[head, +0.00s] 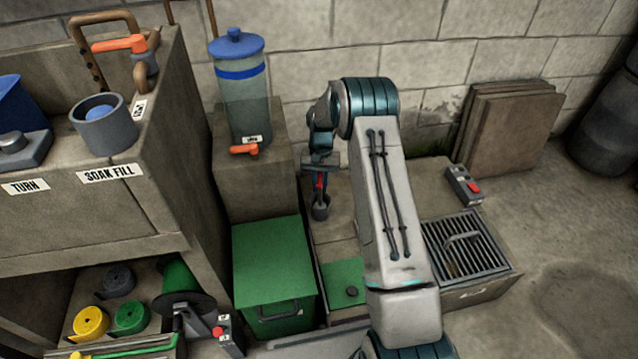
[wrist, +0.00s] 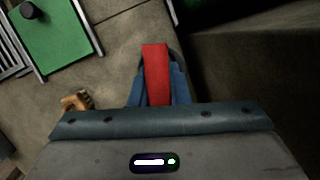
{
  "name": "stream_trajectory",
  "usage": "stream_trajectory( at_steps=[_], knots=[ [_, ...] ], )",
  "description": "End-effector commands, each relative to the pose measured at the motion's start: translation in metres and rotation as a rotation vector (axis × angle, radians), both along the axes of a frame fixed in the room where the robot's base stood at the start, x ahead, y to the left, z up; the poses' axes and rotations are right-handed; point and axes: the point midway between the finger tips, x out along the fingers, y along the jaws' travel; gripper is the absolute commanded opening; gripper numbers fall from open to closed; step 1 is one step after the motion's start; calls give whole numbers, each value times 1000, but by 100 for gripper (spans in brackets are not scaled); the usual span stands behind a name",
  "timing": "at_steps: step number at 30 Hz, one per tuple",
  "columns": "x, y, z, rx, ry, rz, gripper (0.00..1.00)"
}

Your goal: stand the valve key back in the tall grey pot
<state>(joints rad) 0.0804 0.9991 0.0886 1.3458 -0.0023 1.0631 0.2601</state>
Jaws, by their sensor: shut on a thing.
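My gripper (head: 320,168) is shut on the valve key. The key's red part (head: 320,182) shows below the jaws in the head view. In the wrist view the red valve key (wrist: 156,72) lies between the two blue fingers. The tall grey pot (head: 320,210) stands directly below the gripper, on the floor slab beside the concrete block. The key's lower end meets the pot's mouth in the head view; I cannot tell whether it is inside or just above. A dark curved rim shows behind the key in the wrist view, mostly hidden.
A green box (head: 273,262) and a concrete block with a blue-lidded clear tank (head: 240,85) stand left of the pot. A green panel (head: 343,283) lies in front. A metal grate (head: 466,245) and a small box with a red button (head: 465,186) are right of my arm.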

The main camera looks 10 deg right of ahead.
Motion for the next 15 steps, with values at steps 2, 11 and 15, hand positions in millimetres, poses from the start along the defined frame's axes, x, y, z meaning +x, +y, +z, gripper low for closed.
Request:
stream_trajectory(
  at_steps=[2, 11, 15],
  knots=[
    [0, 0, -1, 0, 0, 0, 0],
    [0, 0, -6, 0, 0, 0, 0],
    [0, 0, -8, 0, 0, 0, 0]
  ],
)
